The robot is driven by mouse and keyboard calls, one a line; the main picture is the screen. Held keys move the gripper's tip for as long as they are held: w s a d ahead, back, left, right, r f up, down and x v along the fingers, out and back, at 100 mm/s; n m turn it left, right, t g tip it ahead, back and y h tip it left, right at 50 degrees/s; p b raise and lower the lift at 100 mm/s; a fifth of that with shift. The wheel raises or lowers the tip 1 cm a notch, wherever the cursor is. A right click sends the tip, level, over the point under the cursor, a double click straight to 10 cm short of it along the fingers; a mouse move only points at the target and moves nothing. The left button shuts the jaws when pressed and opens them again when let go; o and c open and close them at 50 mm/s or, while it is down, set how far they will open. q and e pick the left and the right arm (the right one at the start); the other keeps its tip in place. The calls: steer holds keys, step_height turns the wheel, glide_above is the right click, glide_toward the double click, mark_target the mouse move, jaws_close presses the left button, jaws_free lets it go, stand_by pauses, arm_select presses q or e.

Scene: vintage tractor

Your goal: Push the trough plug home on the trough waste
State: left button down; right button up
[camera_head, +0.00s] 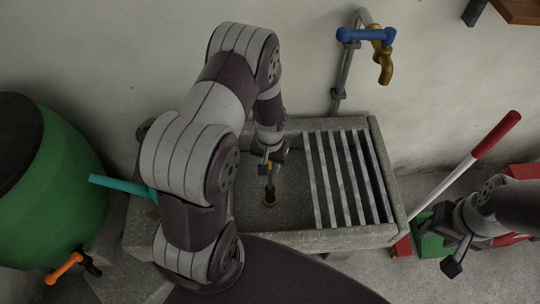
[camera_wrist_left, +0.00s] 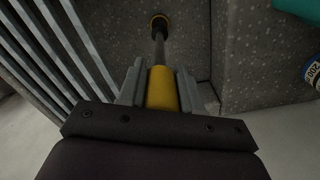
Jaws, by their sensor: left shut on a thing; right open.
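The stone trough (camera_head: 252,222) stands against the wall. My left gripper (camera_head: 267,163) is inside it, shut on the yellow grip of the trough plug (camera_wrist_left: 162,88). From the grip a grey rod runs away to a dark end in the left wrist view. That end meets the orange-brass ring of the trough waste (camera_wrist_left: 154,17); the waste also shows on the trough floor in the head view (camera_head: 269,203). The plug looks roughly upright over the waste; I cannot tell how deep it sits. My right gripper (camera_head: 440,246) is open and empty, right of the trough.
A slatted metal rack (camera_head: 345,180) covers the trough's right part. A brass tap with blue handle (camera_head: 380,55) hangs above on the wall. A green barrel (camera_head: 60,190) stands left, with a teal bar (camera_head: 115,186) near the trough. A red-handled white pole (camera_head: 470,165) leans at right.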

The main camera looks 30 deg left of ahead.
mark_target(270, 175)
arm_select(q)
steer(key=shift+r, duration=0.1)
steer(key=shift+r+p, duration=0.1)
steer(key=shift+p, duration=0.35)
steer(key=shift+f+b, duration=1.85)
steer(key=shift+f, duration=0.8)
steer(key=shift+f+b, duration=0.95)
steer(key=shift+f, duration=0.35)
steer(key=c, duration=0.7)
jaws_free()
steer(key=shift+r, duration=0.1)
